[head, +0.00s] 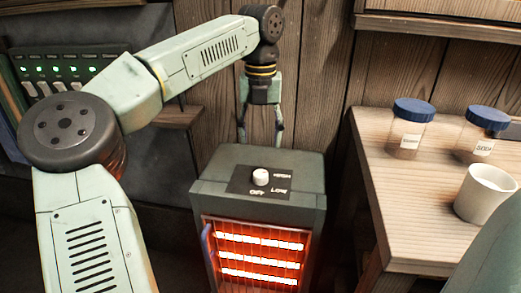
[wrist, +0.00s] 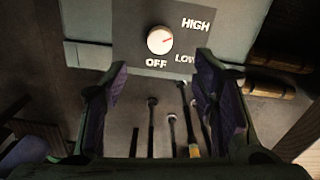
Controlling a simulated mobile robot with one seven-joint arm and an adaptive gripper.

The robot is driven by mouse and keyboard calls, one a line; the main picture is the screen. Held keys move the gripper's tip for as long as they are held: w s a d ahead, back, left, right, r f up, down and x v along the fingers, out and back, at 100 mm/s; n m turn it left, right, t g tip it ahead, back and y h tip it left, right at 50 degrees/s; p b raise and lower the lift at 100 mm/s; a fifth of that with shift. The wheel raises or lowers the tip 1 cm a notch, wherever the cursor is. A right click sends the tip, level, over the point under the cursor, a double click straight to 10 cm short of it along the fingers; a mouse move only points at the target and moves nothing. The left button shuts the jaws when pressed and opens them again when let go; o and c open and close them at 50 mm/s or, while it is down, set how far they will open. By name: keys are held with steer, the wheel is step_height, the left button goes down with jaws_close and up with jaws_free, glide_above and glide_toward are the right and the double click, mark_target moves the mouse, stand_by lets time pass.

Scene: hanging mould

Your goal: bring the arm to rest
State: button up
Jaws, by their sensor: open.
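My arm reaches up and across in the head view, with my gripper (head: 260,138) hanging down, fingers apart and empty, at the back edge of the heater. In the wrist view my gripper (wrist: 161,75) also shows spread fingers with nothing between them. The heater (head: 258,212) has a white knob (head: 261,177) on its dark top plate, marked OFF, LOW and HIGH. The knob (wrist: 160,40) is clear of the fingers; its red mark points right and slightly up, roughly between LOW and HIGH. The heater's bars (head: 260,255) glow orange.
A wooden table (head: 425,225) at right holds two blue-lidded jars (head: 409,128) (head: 482,134) and a white cup (head: 485,193). A panel with green lights (head: 60,70) is at the left. A wooden wall (head: 312,90) stands close behind my gripper.

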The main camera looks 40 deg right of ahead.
steer(key=shift+r, duration=0.5)
